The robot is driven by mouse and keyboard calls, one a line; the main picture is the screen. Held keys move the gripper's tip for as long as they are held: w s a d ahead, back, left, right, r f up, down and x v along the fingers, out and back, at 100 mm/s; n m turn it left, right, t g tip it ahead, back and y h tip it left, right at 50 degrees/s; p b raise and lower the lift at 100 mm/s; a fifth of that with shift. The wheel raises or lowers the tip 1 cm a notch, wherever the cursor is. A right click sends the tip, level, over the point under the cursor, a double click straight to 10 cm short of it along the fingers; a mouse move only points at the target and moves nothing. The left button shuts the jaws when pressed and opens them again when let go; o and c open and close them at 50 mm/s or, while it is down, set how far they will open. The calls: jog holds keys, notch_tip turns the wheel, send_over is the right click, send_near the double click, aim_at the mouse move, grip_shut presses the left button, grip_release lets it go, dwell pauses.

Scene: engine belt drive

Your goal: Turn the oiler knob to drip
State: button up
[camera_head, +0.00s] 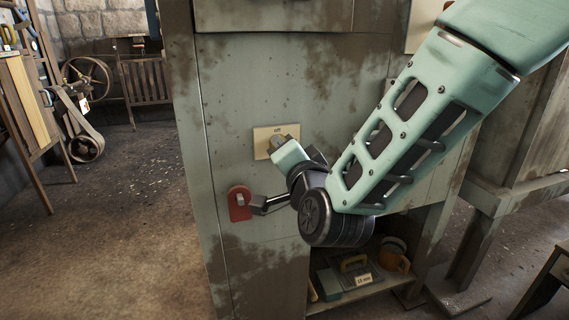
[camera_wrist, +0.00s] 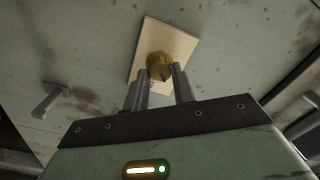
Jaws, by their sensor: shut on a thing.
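The oiler knob is a small brass-coloured round knob (camera_wrist: 160,65) on a cream plate (camera_wrist: 176,40) in the wrist view. In the head view the same plate (camera_head: 262,143) is on the front of the pale green, rust-stained cabinet (camera_head: 235,85), with small lettering too small to read surely. My gripper (camera_wrist: 159,84) is shut on the knob, one grey finger on each side of it. In the head view my gripper (camera_head: 281,143) covers much of the knob and the plate's lower right part. The knob's pointer setting cannot be told.
A lever with a red base (camera_head: 240,203) sticks out from the cabinet just below my gripper; a grey handle (camera_wrist: 52,100) shows at left in the wrist view. A low shelf (camera_head: 358,293) holds boxes and an orange pot (camera_head: 394,257).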

jog(key=shift+f+m+b, duration=0.1)
jog(key=shift+m+b, duration=3.75)
jog(key=shift+m, duration=1.15)
jog(key=o, duration=1)
jog(key=b+v, duration=0.4)
jog(key=v, duration=1.3)
jog(key=shift+s+a+f, duration=0.1)
jog(key=shift+s, duration=0.15)
